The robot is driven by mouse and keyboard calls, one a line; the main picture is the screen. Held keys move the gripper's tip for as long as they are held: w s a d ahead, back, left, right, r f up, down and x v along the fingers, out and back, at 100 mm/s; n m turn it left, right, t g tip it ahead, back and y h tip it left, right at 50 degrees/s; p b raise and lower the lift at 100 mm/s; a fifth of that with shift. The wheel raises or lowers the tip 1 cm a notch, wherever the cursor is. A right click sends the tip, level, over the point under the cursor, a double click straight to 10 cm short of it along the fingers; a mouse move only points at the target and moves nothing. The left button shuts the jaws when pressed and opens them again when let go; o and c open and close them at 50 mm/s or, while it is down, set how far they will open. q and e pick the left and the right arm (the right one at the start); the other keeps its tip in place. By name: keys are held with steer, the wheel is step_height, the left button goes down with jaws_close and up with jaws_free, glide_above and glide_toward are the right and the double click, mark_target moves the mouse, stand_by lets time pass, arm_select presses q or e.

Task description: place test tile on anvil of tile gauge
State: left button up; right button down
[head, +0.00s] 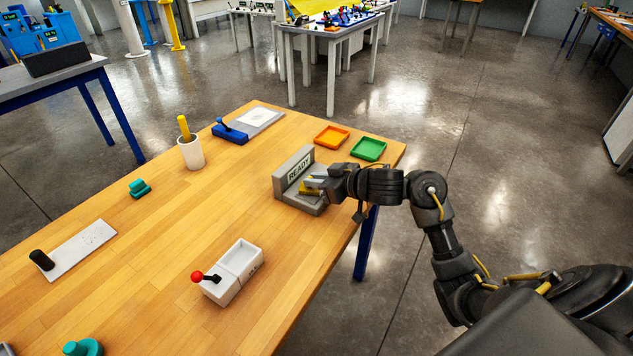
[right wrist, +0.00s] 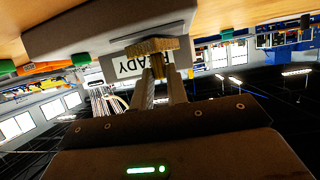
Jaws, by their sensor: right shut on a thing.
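The tile gauge (head: 293,165) is a grey block near the right edge of the table, with an upright back plate reading READY and a low base in front. The gauge also shows upside down in the right wrist view (right wrist: 75,38). My right gripper (head: 316,183) is over the gauge's base, shut on the test tile (head: 309,189), a small yellowish piece. The tile also shows between the fingertips in the right wrist view (right wrist: 152,46). It is close to the base; I cannot tell whether it touches. The fingers partly hide the anvil. My left gripper is not in view.
An orange tray (head: 331,137) and a green tray (head: 369,149) lie behind the gauge. A white box with a red-knobbed lever (head: 236,272) stands in front left. A white cup (head: 191,153) and a blue-handled device (head: 231,132) are farther left. The table's middle is clear.

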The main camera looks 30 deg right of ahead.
steer(key=shift+f, duration=0.1)
steer(key=c, duration=1.8)
jaws_free()
steer(key=shift+f, duration=0.1)
steer(key=o, duration=0.4)
